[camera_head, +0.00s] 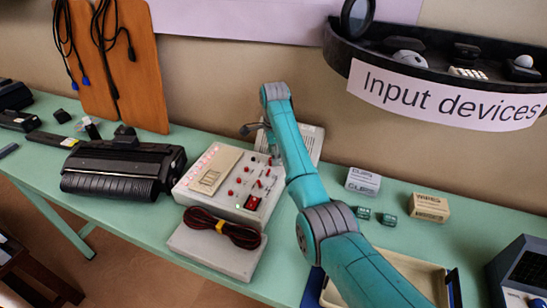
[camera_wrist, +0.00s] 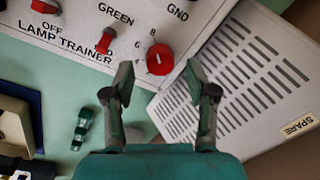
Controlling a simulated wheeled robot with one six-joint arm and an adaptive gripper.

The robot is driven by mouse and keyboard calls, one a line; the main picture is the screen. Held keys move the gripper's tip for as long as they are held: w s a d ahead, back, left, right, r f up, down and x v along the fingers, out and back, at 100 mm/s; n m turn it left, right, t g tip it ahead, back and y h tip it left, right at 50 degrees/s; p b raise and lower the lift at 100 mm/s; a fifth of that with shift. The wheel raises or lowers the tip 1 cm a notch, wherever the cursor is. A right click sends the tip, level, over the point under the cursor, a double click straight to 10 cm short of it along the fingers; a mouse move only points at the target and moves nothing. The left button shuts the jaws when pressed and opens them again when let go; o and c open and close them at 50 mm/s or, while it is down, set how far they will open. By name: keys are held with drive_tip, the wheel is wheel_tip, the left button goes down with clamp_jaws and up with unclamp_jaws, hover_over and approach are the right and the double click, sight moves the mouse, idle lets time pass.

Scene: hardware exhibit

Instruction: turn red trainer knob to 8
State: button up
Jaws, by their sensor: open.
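The red trainer knob (camera_wrist: 160,60) is on the white panel labelled LAMP TRAINER (camera_wrist: 65,38) in the wrist view. It is round, with a short white mark near its middle. The printed 8 is just above it and the 6 to its upper left; I cannot tell exactly which number the mark points to. My gripper (camera_wrist: 160,76) is open, one finger on each side of the knob's lower part, with no clear contact. In the head view the trainer box (camera_head: 182,187) stands on the green table, and my arm hides part of its right side.
Red toggles (camera_wrist: 105,40) sit left of the knob. A slotted white case labelled SPARE (camera_wrist: 270,110) lies close on the right. A cable bundle (camera_head: 222,228) lies in front of the trainer. A black printer-like device (camera_head: 120,168) stands left; small boxes (camera_head: 428,207) stand right.

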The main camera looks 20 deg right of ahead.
drive_tip(key=shift+s+r, duration=0.15)
drive_tip(key=shift+r, duration=2.7)
